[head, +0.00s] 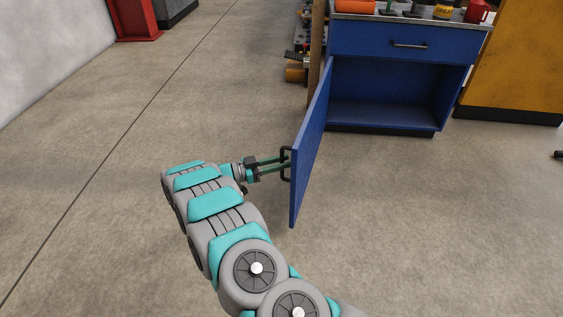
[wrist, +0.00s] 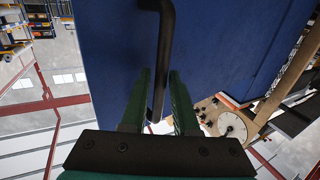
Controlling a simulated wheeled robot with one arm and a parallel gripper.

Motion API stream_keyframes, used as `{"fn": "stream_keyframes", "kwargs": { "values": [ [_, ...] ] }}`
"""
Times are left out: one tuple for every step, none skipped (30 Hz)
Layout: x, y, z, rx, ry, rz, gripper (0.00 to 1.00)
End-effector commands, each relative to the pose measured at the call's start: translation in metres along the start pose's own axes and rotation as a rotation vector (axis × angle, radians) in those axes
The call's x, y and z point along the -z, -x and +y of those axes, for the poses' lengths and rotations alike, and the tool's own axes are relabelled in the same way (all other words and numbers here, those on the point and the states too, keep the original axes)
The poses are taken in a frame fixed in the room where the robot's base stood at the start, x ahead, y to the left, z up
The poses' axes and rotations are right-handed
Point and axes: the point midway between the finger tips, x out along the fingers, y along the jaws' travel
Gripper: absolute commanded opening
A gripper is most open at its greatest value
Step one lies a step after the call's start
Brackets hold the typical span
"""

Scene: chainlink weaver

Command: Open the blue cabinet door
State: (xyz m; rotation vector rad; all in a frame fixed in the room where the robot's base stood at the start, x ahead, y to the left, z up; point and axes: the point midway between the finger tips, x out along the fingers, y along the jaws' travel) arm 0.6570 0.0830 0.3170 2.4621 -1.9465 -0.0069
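The blue cabinet (head: 345,42) stands at the upper right of the head view. Its door (head: 311,140) is swung wide open toward me, and the empty interior shows. The door's black bar handle (head: 286,164) is on the face turned to my arm. My gripper (head: 279,163) reaches the handle from the left. In the wrist view, the green fingers (wrist: 162,80) lie on both sides of the handle (wrist: 166,45), with a gap visible beside it, so they look open around it. The blue door face (wrist: 112,50) is just beyond the fingertips.
A closed drawer (head: 400,42) sits above the cabinet opening, with a red mug (head: 478,11) and other items on top. A yellow cabinet (head: 515,60) stands to the right. Cluttered shelving (head: 297,55) is behind the door. The floor to the left is clear.

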Motion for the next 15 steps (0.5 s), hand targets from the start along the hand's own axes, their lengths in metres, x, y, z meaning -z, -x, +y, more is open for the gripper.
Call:
{"fn": "stream_keyframes", "kwargs": {
  "values": [
    [0.0003,-0.0003,-0.0002,0.0,-0.001,0.0,0.35],
    [0.0004,-0.0003,-0.0003,0.0,-0.001,0.0,0.39],
    [0.0005,-0.0005,-0.0003,0.0,-0.001,0.001,0.43],
    [0.0007,-0.0005,-0.0004,0.0,-0.002,0.001,0.46],
    [0.0008,-0.0005,-0.0005,0.0,-0.002,0.001,0.47],
    [0.0008,-0.0006,-0.0006,0.001,-0.002,0.001,0.47],
    [0.001,-0.0006,-0.0006,0.0,-0.002,0.001,0.47],
    [0.0011,-0.0006,-0.0007,0.001,-0.002,0.001,0.47],
    [0.0011,-0.0007,-0.0007,0.001,-0.002,0.001,0.47],
    [0.0012,-0.0007,-0.0007,0.001,-0.002,0.001,0.47],
    [0.0012,-0.0005,-0.0008,0.001,-0.002,0.002,0.47],
    [0.0013,0.0004,-0.0009,0.001,-0.003,0.002,0.47],
    [0.0013,0.0017,-0.0009,0.001,-0.003,0.002,0.47],
    [0.0014,0.0037,-0.001,0.002,-0.003,0.002,0.47],
    [0.0014,0.0075,-0.0012,0.002,-0.003,0.002,0.47]
  ]
}}
